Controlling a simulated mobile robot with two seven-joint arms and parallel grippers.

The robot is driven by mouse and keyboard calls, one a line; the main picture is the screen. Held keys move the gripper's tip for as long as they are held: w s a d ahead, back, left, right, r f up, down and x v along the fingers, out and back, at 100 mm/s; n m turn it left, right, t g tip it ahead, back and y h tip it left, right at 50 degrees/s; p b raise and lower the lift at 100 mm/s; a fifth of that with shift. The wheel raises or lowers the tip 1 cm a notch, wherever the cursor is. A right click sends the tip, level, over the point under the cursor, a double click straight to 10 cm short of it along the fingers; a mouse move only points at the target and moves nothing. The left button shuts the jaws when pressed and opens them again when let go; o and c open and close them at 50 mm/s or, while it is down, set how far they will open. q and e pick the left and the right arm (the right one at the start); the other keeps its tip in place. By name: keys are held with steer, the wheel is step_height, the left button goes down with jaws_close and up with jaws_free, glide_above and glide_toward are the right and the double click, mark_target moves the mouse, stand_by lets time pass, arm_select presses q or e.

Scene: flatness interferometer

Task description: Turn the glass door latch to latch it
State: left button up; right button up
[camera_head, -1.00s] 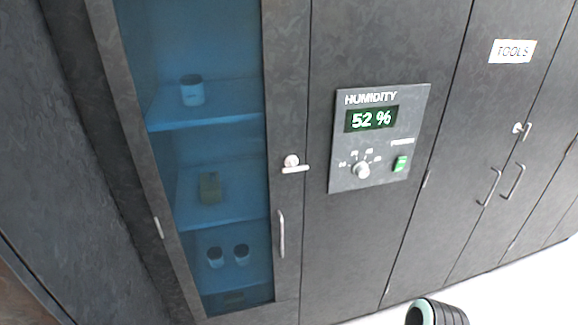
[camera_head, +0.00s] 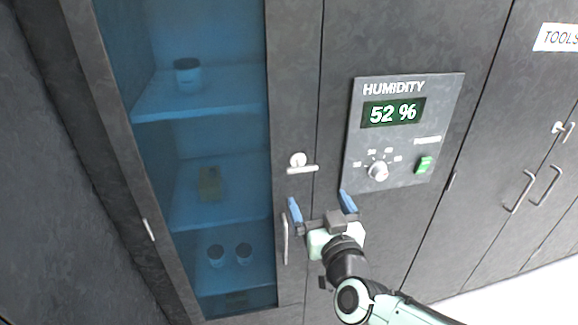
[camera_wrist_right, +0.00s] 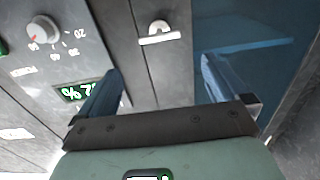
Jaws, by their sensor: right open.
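The glass door latch (camera_head: 301,164) is a pale round boss with a short lever, on the right frame of the blue glass door (camera_head: 207,130). Its lever lies about horizontal and points right, toward the neighbouring panel. My right gripper (camera_head: 322,203) is open and empty, below the latch and apart from it, with its blue fingers pointing up. In the right wrist view the latch (camera_wrist_right: 158,34) shows ahead, between the two fingers (camera_wrist_right: 160,85) and beyond their tips. My left gripper is not in view.
A vertical door handle (camera_head: 285,238) is just left of my right gripper. A humidity panel (camera_head: 402,130) with a knob (camera_head: 378,171) and a green switch (camera_head: 424,165) sits right of the latch. A TOOLS cabinet (camera_head: 500,160) is farther right.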

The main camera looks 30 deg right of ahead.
mark_target(303, 169)
steer(key=p+x, duration=0.2)
steer(key=x, duration=1.1)
steer(key=shift+w+d, duration=0.1)
steer(key=c, duration=0.9)
